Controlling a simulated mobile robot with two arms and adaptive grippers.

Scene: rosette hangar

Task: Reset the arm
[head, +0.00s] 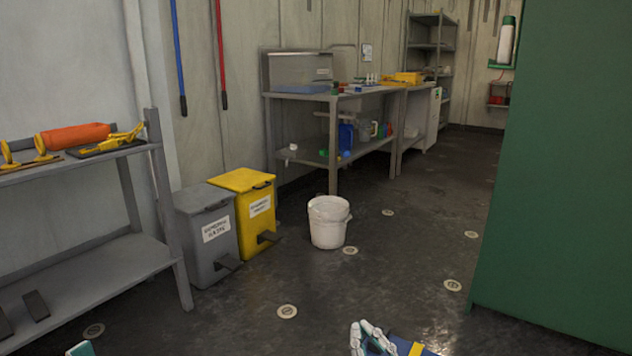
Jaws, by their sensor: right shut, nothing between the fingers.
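My right gripper (366,337) shows at the bottom edge, right of the middle, with pale, teal-edged fingers. It is shut with nothing held, low in front of me over the dark floor. A small teal and white piece (80,349), seemingly of my left gripper, just enters at the bottom left. Too little of it shows to tell its state.
A grey shelf (97,268) stands at the left, a tall green panel (560,170) at the right. Grey (207,262) and yellow (257,237) bins and a white bucket (328,232) stand beyond. A workbench (333,157) is further back. The middle floor is clear.

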